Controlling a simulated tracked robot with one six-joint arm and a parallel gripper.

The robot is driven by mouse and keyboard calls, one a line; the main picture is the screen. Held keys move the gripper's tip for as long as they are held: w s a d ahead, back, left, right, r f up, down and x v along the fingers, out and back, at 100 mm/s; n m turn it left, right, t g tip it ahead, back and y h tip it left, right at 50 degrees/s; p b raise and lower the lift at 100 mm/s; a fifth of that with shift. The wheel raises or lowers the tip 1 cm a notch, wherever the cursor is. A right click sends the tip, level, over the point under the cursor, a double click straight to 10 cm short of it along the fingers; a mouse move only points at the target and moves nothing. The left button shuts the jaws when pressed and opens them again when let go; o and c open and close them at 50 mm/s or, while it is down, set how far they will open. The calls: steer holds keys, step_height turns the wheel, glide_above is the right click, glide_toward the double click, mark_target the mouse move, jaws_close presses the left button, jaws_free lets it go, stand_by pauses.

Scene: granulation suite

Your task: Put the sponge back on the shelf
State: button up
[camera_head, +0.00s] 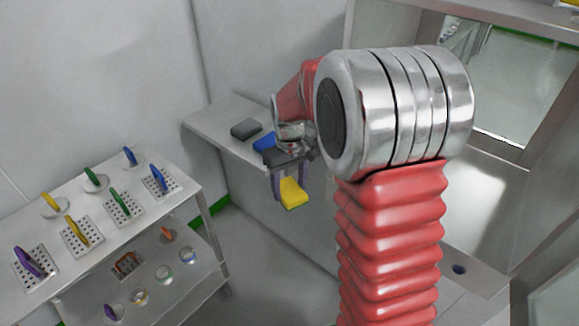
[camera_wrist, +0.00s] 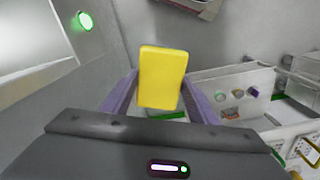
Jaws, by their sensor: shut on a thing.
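The yellow sponge (camera_head: 292,194) is a small block held between the purple fingers of my gripper (camera_head: 289,182), which is shut on it. In the wrist view the sponge (camera_wrist: 162,78) stands out past the fingertips of my gripper (camera_wrist: 158,92), with a finger at each side. The sponge is in the air, in front of and below the front edge of a light wall shelf (camera_head: 205,119). A dark grey block (camera_head: 246,129) and a blue block (camera_head: 265,141) lie on that shelf. My wrist partly hides the shelf's right part.
A two-level rack (camera_head: 185,203) at the left carries several coloured tools on perforated plates and round bases, with small round items below. Bare floor (camera_head: 262,262) lies between rack and shelf. A glazed opening (camera_head: 510,95) is at the right.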

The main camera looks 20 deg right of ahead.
steer(key=w+a+f+m, duration=0.1)
steer(key=w+a+m, duration=0.1)
steer(key=a, duration=0.4)
steer(key=shift+w+a+f, duration=0.25)
steer(key=shift+w, duration=0.6)
